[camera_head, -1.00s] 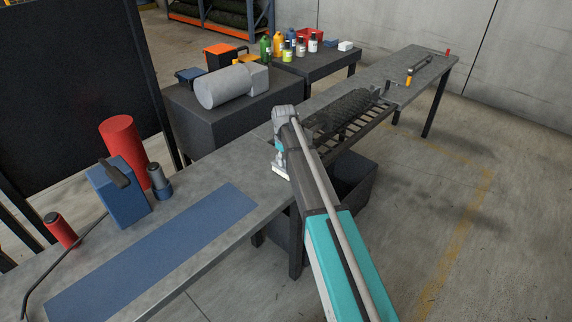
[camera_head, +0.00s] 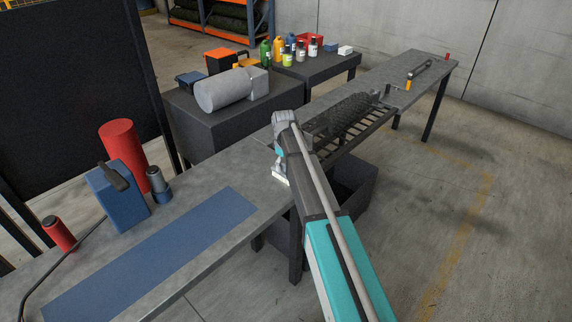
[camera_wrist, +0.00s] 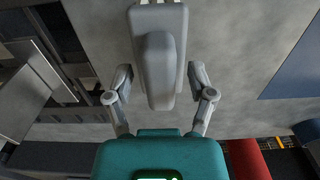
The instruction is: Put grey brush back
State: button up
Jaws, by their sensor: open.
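A grey block with a rounded raised grip, which looks like the grey brush (camera_wrist: 157,70), is between my gripper's two grey fingers in the wrist view. Pale strips show at its far end, at the top edge of that view. My gripper (camera_head: 279,163) points down over the grey bench (camera_head: 220,172), near its front edge and just past the right end of the blue mat (camera_head: 150,255). A pale strip shows under it in the head view. The fingers stand apart on either side of the block; whether they touch it I cannot tell.
A blue box (camera_head: 122,200), a large red cylinder (camera_head: 122,152) and small canisters stand at the bench's left. A dark slatted rack (camera_head: 350,133) adjoins the bench to the right. A dark bin (camera_head: 352,183) is below. Bottles stand on the back table (camera_head: 322,62).

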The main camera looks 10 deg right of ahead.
aim_at(284, 162)
jog(key=shift+r, duration=0.2)
notch_tip(284, 162, up, 12)
jog(key=p, duration=1.2)
jog(key=shift+f, duration=0.1)
dwell(0.7)
jog(key=s+m, duration=0.7)
jog(key=s, duration=2.2)
jog(key=shift+d, duration=0.25)
